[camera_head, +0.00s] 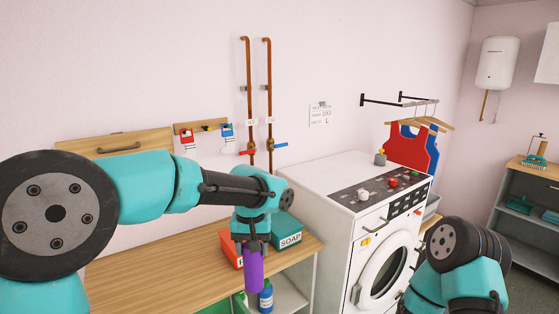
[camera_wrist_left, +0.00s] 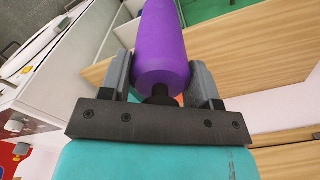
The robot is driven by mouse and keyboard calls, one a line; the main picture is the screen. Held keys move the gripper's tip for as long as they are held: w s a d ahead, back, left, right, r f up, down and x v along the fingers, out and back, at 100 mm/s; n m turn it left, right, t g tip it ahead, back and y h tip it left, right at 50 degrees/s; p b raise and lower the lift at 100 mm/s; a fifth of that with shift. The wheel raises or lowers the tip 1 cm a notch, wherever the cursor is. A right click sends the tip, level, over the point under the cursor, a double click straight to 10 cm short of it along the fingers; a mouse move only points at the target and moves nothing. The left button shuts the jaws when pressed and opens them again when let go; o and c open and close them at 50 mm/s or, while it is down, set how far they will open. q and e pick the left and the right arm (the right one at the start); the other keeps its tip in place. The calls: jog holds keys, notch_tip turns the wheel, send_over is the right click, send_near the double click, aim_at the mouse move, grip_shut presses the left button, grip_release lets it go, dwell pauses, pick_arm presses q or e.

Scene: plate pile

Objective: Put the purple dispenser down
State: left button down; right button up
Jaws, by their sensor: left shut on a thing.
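The purple dispenser (camera_head: 253,272) hangs below my left gripper (camera_head: 253,248) in the head view, near the front edge of the wooden counter (camera_head: 150,272). In the left wrist view the purple dispenser (camera_wrist_left: 161,50) sits between the two grey fingers of my left gripper (camera_wrist_left: 160,85), which is shut on it. A dark neck shows at its near end. I cannot tell whether its far end touches anything. My right arm shows at the lower right of the head view, but its gripper is out of frame.
A red box (camera_head: 231,247) and a teal SOAP box (camera_head: 288,232) stand on the counter behind the dispenser. A blue bottle (camera_head: 266,297) is below, by the shelf. A white washing machine (camera_head: 335,215) stands to the right. The counter's left part is clear.

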dwell(0.6)
pick_arm(q)
jog(key=s+a+f+n, duration=0.2)
jog(key=a+n, duration=0.4)
jog(key=a, duration=0.6)
jog(key=s+a+f+n, duration=0.3)
jog(key=a+n, duration=0.3)
jog(key=a, duration=0.6)
jog(key=shift+s+a+f, duration=0.2)
jog(key=shift+a+f, duration=0.2)
jog(key=shift+f, duration=0.05)
jog(key=shift+w, duration=0.1)
jog(key=w+a+f, duration=0.1)
jog(key=w+a, duration=0.7)
jog(key=w, duration=0.5)
jog(key=shift+w+a+f, duration=0.2)
jog(key=shift+w, duration=0.05)
